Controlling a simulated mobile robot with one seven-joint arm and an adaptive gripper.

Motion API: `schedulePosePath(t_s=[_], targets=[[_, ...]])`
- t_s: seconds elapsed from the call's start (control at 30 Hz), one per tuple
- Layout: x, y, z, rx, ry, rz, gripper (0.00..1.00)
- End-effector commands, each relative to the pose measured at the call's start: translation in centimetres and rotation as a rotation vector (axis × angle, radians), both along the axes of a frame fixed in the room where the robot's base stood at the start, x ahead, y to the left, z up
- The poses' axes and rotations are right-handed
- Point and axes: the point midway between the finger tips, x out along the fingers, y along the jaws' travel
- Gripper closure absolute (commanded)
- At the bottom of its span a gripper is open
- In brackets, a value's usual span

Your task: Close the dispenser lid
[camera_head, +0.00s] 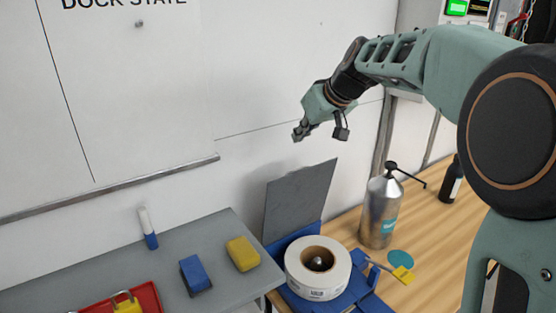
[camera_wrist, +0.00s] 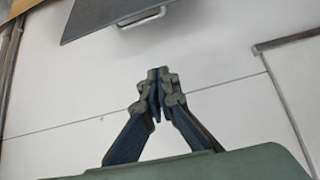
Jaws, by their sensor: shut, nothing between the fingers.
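The dispenser (camera_head: 285,243) is blue and stands at the bottom centre of the head view, with a white roll (camera_head: 317,270) in it. Its grey flat lid (camera_head: 300,200) stands open, raised upright behind the roll. In the wrist view the lid (camera_wrist: 105,14) shows at the top, with a pale handle (camera_wrist: 143,18) on its edge. My gripper (camera_head: 297,136) is above the lid in the head view, in front of the white wall, and does not touch it. In the wrist view my gripper (camera_wrist: 158,75) has its fingertips together with nothing between them.
A metal bottle (camera_head: 380,213) with a pump spout stands right of the dispenser on the wooden top. A grey shelf (camera_head: 120,260) at left holds a blue block (camera_head: 195,273), a yellow block (camera_head: 242,253) and a marker (camera_head: 148,229).

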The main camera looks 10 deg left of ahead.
Motion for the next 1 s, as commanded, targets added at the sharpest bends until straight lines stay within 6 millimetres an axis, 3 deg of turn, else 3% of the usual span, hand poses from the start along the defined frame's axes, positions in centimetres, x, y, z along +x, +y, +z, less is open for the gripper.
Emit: schedulePosePath(t_s=[0.27, 0.63, 1.0], targets=[[0.4, 1.3, -2.6, -0.027, 0.014, 0.042, 1.0], [4.1, 4.8, -8.4, -0.024, 0.014, 0.038, 1.0], [1.7, 2.4, -9.7, -0.022, 0.01, 0.035, 1.0]])
